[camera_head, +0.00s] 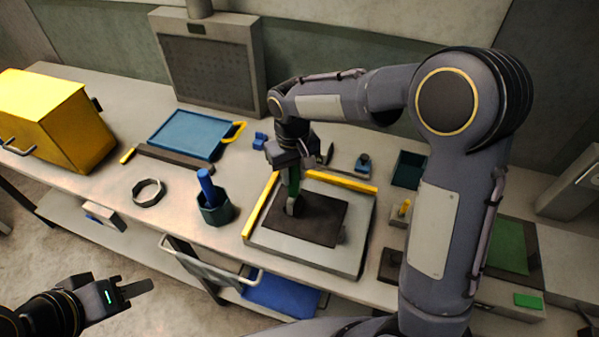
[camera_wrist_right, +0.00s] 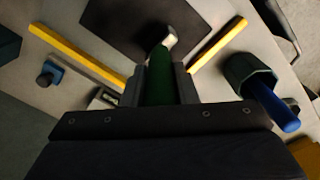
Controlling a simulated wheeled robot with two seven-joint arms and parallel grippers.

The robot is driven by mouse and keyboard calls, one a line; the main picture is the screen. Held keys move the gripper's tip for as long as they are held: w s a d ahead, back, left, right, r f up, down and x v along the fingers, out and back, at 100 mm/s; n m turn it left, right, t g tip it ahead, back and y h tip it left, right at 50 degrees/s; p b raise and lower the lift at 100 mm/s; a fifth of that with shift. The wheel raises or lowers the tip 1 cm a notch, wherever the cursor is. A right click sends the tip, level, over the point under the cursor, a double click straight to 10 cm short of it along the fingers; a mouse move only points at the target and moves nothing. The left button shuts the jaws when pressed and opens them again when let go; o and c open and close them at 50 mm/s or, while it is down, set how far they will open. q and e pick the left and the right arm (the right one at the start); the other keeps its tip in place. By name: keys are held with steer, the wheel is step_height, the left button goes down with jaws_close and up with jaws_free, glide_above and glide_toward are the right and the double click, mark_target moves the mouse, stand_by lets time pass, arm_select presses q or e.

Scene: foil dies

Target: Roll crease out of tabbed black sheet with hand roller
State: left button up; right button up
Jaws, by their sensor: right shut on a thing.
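The black sheet (camera_head: 318,219) lies flat on a pale board (camera_head: 335,261) with yellow strips along two edges. It also shows in the right wrist view (camera_wrist_right: 125,22). My right gripper (camera_head: 291,163) is above the sheet's far left part, shut on the green handle (camera_wrist_right: 158,85) of the hand roller (camera_head: 293,187). The roller's pale head (camera_wrist_right: 170,40) is at the sheet, but I cannot tell whether it touches. A small grey tab (camera_head: 341,239) shows at the sheet's right side. The crease is not clear to see. My left gripper (camera_head: 130,290) is off the bench's front edge, holding nothing visible.
Left of the board stand a dark hexagonal cup (camera_head: 216,211) with a blue-handled tool, and a dark ring (camera_head: 147,191). Behind are a blue tray (camera_head: 190,134) and a yellow box (camera_head: 50,115). A small teal bin (camera_head: 408,170) stands right.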

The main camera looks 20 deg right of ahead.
steer(key=shift+s+d, duration=1.8)
steer(key=shift+d, duration=0.85)
steer(key=w+a, duration=0.5)
steer(key=a, duration=0.2)
steer(key=shift+a+p, duration=0.3)
steer(key=shift+p, duration=0.1)
step_height(320, 180, up, 8)
steer(key=p, duration=0.2)
steer(key=shift+w, duration=0.1)
steer(key=shift+f, duration=0.1)
stand_by(0.5)
